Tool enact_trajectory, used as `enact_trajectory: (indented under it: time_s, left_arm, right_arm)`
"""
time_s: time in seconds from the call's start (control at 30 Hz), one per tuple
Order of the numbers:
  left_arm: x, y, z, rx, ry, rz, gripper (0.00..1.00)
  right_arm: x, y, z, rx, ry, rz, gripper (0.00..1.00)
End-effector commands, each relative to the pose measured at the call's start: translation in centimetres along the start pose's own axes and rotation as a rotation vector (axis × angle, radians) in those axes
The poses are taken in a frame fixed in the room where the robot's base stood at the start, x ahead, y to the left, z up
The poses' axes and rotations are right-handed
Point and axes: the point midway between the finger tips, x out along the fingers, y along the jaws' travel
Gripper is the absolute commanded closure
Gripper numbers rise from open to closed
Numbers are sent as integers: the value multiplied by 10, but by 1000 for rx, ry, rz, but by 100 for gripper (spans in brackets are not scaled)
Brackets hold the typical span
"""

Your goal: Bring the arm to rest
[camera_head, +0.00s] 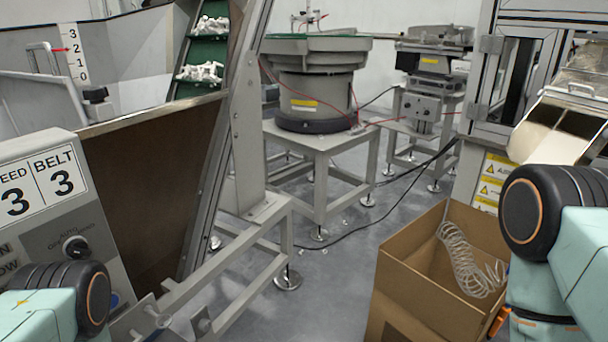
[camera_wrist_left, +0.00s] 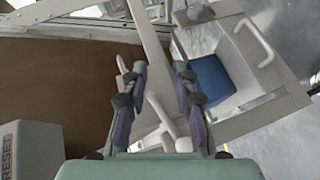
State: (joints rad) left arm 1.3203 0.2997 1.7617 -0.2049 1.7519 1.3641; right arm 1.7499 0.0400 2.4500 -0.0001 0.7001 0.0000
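My left gripper (camera_wrist_left: 160,72) shows in the left wrist view, its two dark fingers spread apart with a gap between them. It looks empty; pale machine parts show behind the gap. In the head view only a joint of my left arm (camera_head: 75,298) shows at the lower left, beside the control box. A joint of my right arm (camera_head: 547,212) shows at the right edge, beside the cardboard box. Neither gripper shows in the head view.
A control box (camera_head: 40,180) with a knob stands at the left, before a brown panel (camera_head: 150,180). An open cardboard box (camera_head: 420,282) holds a coiled tube (camera_head: 468,262). A bowl feeder (camera_head: 315,85) stands on a table behind. Grey floor (camera_head: 335,285) is clear at centre.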

Motion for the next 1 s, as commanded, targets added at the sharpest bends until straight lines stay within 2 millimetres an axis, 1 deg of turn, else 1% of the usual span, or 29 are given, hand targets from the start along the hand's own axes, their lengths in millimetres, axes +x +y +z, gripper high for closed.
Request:
enact_trajectory:
  time_s: [0.03, 0.1, 0.17, 0.2, 0.27, 0.37, 0.4, 0.47, 0.5, 0.57, 0.6, 0.67, 0.7, 0.73, 0.8, 0.87, 0.9, 1.0]
  left_arm:
    - [-10, -18, 5, 91, -15, -90, 72]
    - [-25, -40, 13, 226, -56, -215, 72]
    - [-41, -55, 21, 340, -107, -318, 72]
    - [-53, -64, 26, 415, -151, -385, 72]
    - [-73, -73, 35, 527, -230, -479, 72]
    - [-114, -78, 50, 708, -398, -624, 72]
    - [-133, -78, 56, 776, -477, -677, 72]
    - [-164, -72, 64, 877, -610, -746, 72]
    - [-186, -66, 68, 941, -706, -787, 72]
    - [-222, -49, 73, 1031, -863, -838, 72]
    - [-246, -35, 74, 1079, -961, -865, 72]
    - [-275, -11, 74, 1131, -1083, -893, 72]
    - [-290, 4, 73, 1151, -1134, -907, 72]
    - [-297, 15, 72, 1159, -1159, -916, 72]
    - [-301, 37, 70, 1172, -1165, -913, 72]
    - [-298, 50, 69, 1188, -1159, -897, 72]
    - [-292, 55, 69, 1198, -1150, -884, 72]
    - [-284, 63, 69, 1208, -1134, -867, 72]
  right_arm:
    - [0, 0, 0, 0, 0, 0, 60]
    - [-2, 0, 0, 0, 0, 0, 60]
    - [-5, 0, 0, 0, 0, 0, 60]
    - [-7, 0, 0, 0, 0, 0, 60]
    - [-12, 0, 0, 0, 0, 0, 60]
    - [-22, 0, 0, 0, 0, 0, 60]
    - [-28, 0, 0, 0, 0, 0, 60]
    - [-36, 0, 0, 0, 0, 0, 60]
    - [-42, 0, 0, 0, 0, 0, 60]
    - [-55, 0, 0, 0, 0, 0, 60]
    - [-63, 0, 0, 0, 0, 0, 60]
    - [-76, 0, 0, 0, 0, 0, 60]
    - [-83, -1, 0, 0, 0, 0, 60]
    - [-88, -1, 0, 0, 0, 0, 60]
    - [-98, -1, 0, 0, 0, 0, 60]
    - [-103, -1, 0, 0, 0, 0, 60]
    - [-106, -1, 0, 0, 0, 0, 60]
    - [-109, -1, 0, 0, 0, 0, 60]
